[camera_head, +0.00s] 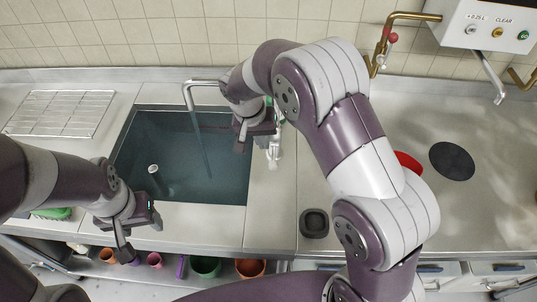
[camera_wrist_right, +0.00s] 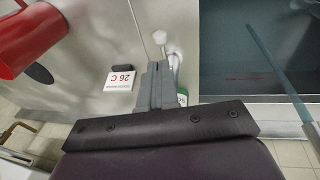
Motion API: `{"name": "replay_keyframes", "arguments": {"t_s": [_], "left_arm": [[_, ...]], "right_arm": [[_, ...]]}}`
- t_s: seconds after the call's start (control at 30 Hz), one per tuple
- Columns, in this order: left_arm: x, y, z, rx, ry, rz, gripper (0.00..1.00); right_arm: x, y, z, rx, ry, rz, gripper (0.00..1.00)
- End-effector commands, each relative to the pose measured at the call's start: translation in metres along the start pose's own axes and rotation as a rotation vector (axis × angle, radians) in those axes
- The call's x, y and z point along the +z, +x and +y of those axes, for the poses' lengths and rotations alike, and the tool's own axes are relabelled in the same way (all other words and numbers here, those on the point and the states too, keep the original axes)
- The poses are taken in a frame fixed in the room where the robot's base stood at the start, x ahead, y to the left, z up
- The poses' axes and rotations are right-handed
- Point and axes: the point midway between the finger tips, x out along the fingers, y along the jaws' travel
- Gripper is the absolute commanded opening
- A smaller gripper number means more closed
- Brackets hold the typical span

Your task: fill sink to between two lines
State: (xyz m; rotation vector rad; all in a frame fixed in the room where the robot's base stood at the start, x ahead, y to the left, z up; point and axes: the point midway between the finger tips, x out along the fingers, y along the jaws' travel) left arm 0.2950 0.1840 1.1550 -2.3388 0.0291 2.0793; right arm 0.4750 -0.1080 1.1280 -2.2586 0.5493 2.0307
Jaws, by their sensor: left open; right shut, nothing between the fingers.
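The sink (camera_head: 140,122) is a dark rectangular basin holding water (camera_head: 180,180). A stream of water (camera_head: 203,145) falls into it from the metal spout (camera_head: 190,90); the stream also shows in the right wrist view (camera_wrist_right: 272,60). Small red markings (camera_wrist_right: 243,78) show on the basin wall there. My right gripper (camera_head: 241,146) is shut and empty above the sink's right edge. In the wrist view, its fingertips (camera_wrist_right: 157,66) are close to a white lever with a round knob (camera_wrist_right: 160,38); contact is unclear. My left gripper (camera_head: 138,238) is open and empty by the sink's front-left corner.
A wire rack (camera_head: 60,112) lies on the left counter. A red jug (camera_wrist_right: 28,38) and a "26 C" sign (camera_wrist_right: 121,79) stand near the right gripper. A dark disc (camera_head: 452,161) and small dark dish (camera_head: 314,223) lie on the right counter. Pots (camera_head: 205,267) sit below the front edge.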

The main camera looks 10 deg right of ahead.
Motion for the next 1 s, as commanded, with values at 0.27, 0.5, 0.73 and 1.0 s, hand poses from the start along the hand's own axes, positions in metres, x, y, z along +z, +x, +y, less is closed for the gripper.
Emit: {"name": "replay_keyframes", "arguments": {"t_s": [0.27, 0.5, 0.73, 1.0], "left_arm": [[-0.003, -0.024, 0.0, 0.0, 0.0, 0.001, 0.6], [-0.005, -0.037, 0.0, 0.0, 0.0, 0.001, 0.6], [-0.005, -0.038, 0.0, 0.0, 0.0, 0.001, 0.6], [-0.004, -0.035, 0.0, 0.0, 0.0, 0.001, 0.6]], "right_arm": [[0.001, 0.056, 0.001, 0.0, -0.001, -0.004, 0.0], [0.0, 0.089, 0.0, -0.001, -0.001, -0.002, 0.0], [0.0, 0.097, -0.001, -0.004, 0.0, 0.0, 0.0], [-0.001, 0.099, -0.002, -0.004, 0.0, 0.004, 0.0]]}}
